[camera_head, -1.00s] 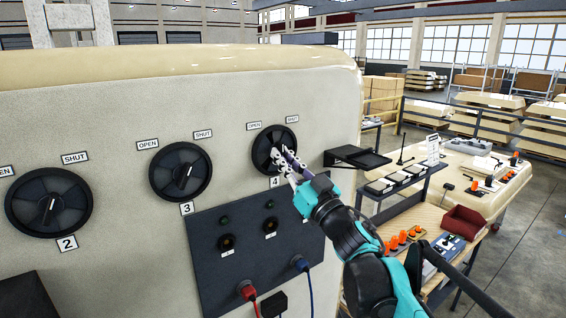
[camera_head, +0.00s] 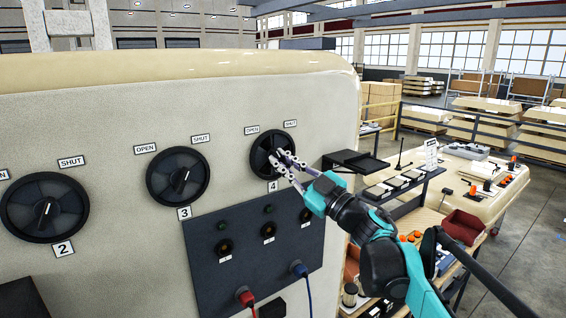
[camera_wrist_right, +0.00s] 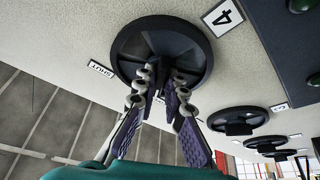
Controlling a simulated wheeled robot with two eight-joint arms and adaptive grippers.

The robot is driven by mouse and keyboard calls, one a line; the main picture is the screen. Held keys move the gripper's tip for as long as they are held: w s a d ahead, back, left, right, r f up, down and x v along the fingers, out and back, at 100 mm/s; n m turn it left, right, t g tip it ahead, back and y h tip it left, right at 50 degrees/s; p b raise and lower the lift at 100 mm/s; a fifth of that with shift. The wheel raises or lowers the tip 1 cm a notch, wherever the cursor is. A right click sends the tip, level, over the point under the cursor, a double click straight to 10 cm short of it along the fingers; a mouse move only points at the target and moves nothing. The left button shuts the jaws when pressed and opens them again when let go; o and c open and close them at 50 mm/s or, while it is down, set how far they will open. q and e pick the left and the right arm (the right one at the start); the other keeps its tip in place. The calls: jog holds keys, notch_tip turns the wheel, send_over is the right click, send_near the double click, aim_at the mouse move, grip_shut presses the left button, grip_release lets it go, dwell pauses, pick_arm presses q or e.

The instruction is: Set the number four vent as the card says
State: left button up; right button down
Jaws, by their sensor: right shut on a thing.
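The number four vent (camera_head: 258,141) is a round black dial on the cream panel, with plate 4 (camera_head: 272,186) below it. Its OPEN label (camera_head: 252,130) is at upper left and its SHUT label (camera_head: 290,123) at upper right. My right gripper (camera_head: 282,160) is at the dial, shut on its central knob. The right wrist view shows the fingers (camera_wrist_right: 160,80) on both sides of the knob, in front of the dial (camera_wrist_right: 190,38). The fingers cover much of the knob, so its exact pointing is unclear. My left gripper is out of view.
Vents 3 (camera_head: 160,185) and 2 (camera_head: 20,215) are to the left. A dark socket panel (camera_head: 215,285) with red and blue plugs is below. A black shelf (camera_head: 355,162) juts out at right. A white card (camera_head: 430,153), unreadable here, stands on the bench behind.

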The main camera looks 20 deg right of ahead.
dwell(0.3)
jog(key=c, duration=1.6)
grip_release()
jog(key=shift+s, duration=0.1)
jog(key=v, duration=1.2)
